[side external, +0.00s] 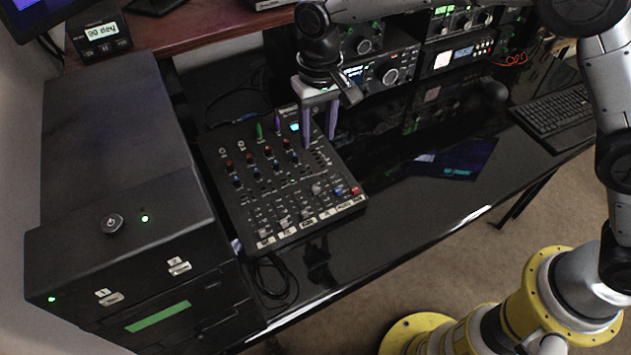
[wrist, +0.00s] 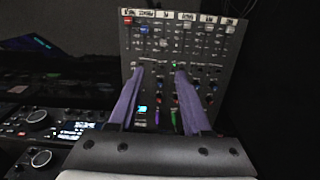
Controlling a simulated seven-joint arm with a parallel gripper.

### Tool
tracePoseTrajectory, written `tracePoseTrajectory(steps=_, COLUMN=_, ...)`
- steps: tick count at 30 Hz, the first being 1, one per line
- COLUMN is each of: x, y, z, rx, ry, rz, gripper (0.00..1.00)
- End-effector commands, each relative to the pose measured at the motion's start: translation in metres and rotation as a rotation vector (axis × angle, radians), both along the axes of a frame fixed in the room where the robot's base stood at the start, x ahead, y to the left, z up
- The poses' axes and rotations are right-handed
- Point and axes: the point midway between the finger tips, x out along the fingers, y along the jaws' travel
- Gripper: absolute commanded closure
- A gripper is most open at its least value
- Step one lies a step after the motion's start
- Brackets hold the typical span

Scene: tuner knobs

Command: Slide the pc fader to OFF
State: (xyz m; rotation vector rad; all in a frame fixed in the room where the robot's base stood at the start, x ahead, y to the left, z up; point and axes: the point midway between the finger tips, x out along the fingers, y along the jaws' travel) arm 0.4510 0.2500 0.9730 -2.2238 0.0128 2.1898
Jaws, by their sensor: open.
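The black mixer panel (side external: 228,183) lies on the desk, with a row of faders near its front edge. The label strips beside them are too small for me to read surely, so I cannot tell which fader is pc. One grey fader cap (side external: 316,189) sits farther up its slot than its neighbours; it also shows in the wrist view (wrist: 163,43). My gripper (side external: 319,142) is open and empty, its two purple fingers pointing down above the back right part of the mixer. In the wrist view the fingers (wrist: 160,68) reach over the knob area, apart from the faders.
Red and blue knobs (side external: 262,167) stand in rows on the mixer. A black cabinet (side external: 120,175) rises to the left. Radio units (side external: 390,75) stand close behind my gripper. A keyboard (side external: 556,115) lies at right. The desk right of the mixer is mostly clear.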

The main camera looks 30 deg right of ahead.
Motion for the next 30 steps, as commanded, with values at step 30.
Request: tracePoseTrajectory(steps=30, x=-0.007, y=0.008, z=-0.143, rx=-0.009, ry=0.016, rz=0.02, gripper=0.51)
